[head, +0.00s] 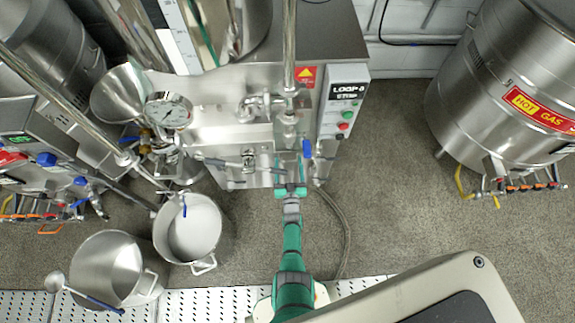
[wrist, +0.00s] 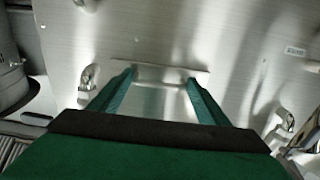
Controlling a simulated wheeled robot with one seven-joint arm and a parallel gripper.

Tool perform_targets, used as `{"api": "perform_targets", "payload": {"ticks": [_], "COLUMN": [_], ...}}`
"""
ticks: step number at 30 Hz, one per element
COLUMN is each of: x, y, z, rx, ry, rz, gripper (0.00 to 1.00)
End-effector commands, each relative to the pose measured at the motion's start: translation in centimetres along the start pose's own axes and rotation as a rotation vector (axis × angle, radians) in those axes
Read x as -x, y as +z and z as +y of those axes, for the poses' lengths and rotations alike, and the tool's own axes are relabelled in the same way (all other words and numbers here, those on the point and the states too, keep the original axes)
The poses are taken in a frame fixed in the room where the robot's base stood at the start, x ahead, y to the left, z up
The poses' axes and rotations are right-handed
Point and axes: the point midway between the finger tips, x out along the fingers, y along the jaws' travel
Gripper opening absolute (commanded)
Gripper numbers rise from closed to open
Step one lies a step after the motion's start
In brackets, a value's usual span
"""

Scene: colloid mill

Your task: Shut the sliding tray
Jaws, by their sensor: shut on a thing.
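The steel colloid mill (head: 345,55) stands in front of me, with its control box (head: 343,108) on the right. My green gripper (head: 291,189) reaches to the lower front of the machine. In the wrist view, its two green fingers (wrist: 162,88) stand wide apart with a flat steel piece (wrist: 165,75) between their tips. They are shut on this piece, which looks like the handle of the sliding tray. A broad brushed-steel face (wrist: 165,30) lies behind it. How far the tray stands out cannot be told, and my arm hides part of it in the head view.
A pressure gauge (head: 168,111), a funnel (head: 118,92) and blue-handled valves sit on the left. Two steel pots (head: 193,230) (head: 113,268) stand on the floor at lower left. A hose (head: 345,232) curves right of my arm. A hot gas tank (head: 505,85) stands at right, with clear floor between.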

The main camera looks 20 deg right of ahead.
Motion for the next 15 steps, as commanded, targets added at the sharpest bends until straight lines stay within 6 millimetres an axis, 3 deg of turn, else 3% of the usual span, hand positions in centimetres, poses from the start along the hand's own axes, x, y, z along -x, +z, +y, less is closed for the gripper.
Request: {"api": "perform_targets", "payload": {"ticks": [4, 5, 15], "x": [-0.6, -0.6, -0.4], "y": [-0.5, -0.5, -0.3], "z": [0.3, 0.4, 0.5], "rx": [0.004, 0.005, 0.005], "ry": [0.001, 0.003, 0.005], "rz": [0.007, 0.007, 0.005], "gripper": [0.29, 0.76, 0.76]}}
